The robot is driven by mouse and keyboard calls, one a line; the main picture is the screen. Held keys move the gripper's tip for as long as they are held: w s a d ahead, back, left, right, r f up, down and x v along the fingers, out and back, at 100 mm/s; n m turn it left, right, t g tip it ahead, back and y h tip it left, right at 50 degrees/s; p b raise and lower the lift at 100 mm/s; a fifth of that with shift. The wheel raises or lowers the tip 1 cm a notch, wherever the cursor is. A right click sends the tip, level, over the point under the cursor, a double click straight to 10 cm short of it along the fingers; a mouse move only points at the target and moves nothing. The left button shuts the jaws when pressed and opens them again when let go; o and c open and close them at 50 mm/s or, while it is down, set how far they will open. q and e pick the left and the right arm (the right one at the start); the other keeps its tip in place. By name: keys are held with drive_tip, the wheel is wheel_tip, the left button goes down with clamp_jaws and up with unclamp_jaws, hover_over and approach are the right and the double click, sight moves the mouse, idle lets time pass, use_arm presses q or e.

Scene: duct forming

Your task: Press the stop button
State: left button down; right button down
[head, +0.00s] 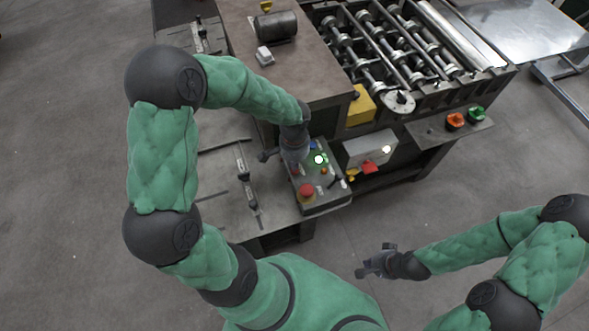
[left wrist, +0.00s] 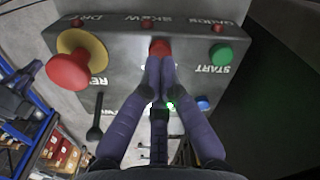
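The control box (head: 325,205) stands on the machine's side table in the head view. In the left wrist view its panel (left wrist: 125,42) carries a small red button (left wrist: 160,46), a green button (left wrist: 221,54) with START lettering upside down in the picture, and a large red mushroom button (left wrist: 69,72) on a yellow base. My left gripper (left wrist: 160,62) is shut and empty, its fingertips together at the small red button and partly covering it. I cannot tell whether they touch. That button's label is hidden. My right gripper (head: 372,263) hangs over the floor, away from the box; its opening is unclear.
A blue button (left wrist: 203,103) and a black lever (left wrist: 96,120) are also on the panel. The roller machine (head: 385,45) is behind the box. A grey box with a red part (head: 370,150) is to its right. Floor around my right gripper is clear.

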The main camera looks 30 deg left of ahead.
use_arm(q)
drive_tip(key=shift+f+b, duration=0.8)
drive_tip(key=shift+f, duration=0.15)
drive_tip(key=shift+r, duration=0.1)
drive_tip(key=shift+r+p, duration=2.6)
drive_tip(key=shift+r, duration=0.85)
drive_tip(key=shift+s+f, duration=0.1)
